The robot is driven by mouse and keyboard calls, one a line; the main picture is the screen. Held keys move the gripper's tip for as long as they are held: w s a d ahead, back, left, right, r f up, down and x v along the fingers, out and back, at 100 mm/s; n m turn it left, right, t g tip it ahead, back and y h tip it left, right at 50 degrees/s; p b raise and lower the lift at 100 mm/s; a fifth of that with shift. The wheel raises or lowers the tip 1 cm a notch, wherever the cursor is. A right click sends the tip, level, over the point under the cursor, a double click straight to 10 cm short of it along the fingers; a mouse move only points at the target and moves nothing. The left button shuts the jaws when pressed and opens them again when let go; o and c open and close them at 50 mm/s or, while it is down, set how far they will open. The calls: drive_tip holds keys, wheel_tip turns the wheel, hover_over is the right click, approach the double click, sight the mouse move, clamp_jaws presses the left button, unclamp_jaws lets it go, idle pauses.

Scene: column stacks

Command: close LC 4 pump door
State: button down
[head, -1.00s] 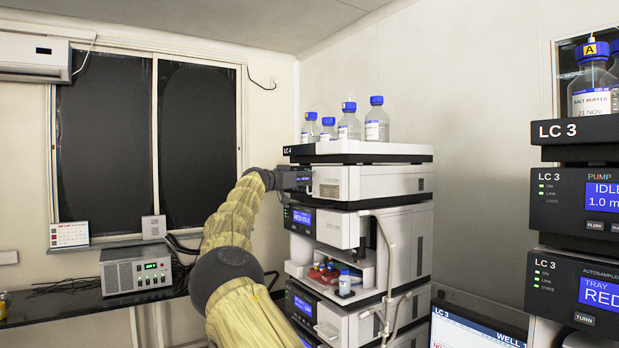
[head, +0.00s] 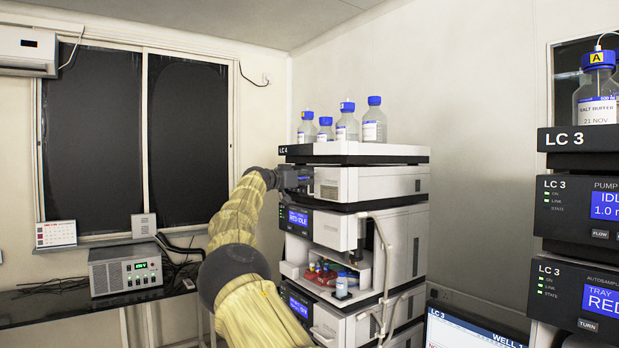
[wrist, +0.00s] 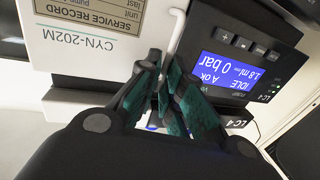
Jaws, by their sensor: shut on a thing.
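The LC 4 pump is the upper module of the stack, just under the bottle tray. Its white front panel (head: 330,186) faces me in the head view, with a small grey label. In the wrist view, upside down, this white panel (wrist: 92,50) carries a service label. Beside it is the dark pump display panel (wrist: 235,60), reading idle and 0 bar. A thin white bar (wrist: 176,35), seemingly the door handle, runs between them to my fingertips. My gripper (wrist: 163,78) is shut there; its fingers hide the grip. In the head view my gripper (head: 302,181) is at the pump's left front.
Several blue-capped bottles (head: 373,122) stand in the top tray (head: 360,148). The autosampler (head: 334,227) below has an open bay with small vials and a pale tube (head: 386,270) in front. The LC 3 stack (head: 570,210) stands at right. A bench (head: 90,308) is at left.

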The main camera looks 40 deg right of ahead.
drive_tip(key=shift+w+a+r, duration=0.25)
drive_tip(key=shift+r, duration=0.1)
drive_tip(key=c, duration=1.9)
unclamp_jaws()
drive_tip(key=shift+c, duration=0.2)
drive_tip(key=o, duration=0.3)
drive_tip(key=shift+w+f, duration=0.25)
drive_tip(key=shift+w, duration=0.1)
drive_tip(key=shift+d+f, duration=0.3)
drive_tip(key=shift+f, duration=0.1)
drive_tip(key=shift+a, duration=0.1)
drive_tip(key=s+a, duration=0.2)
drive_tip(key=a, duration=0.9)
drive_tip(key=shift+s+a, duration=0.15)
drive_tip(key=shift+a, duration=0.1)
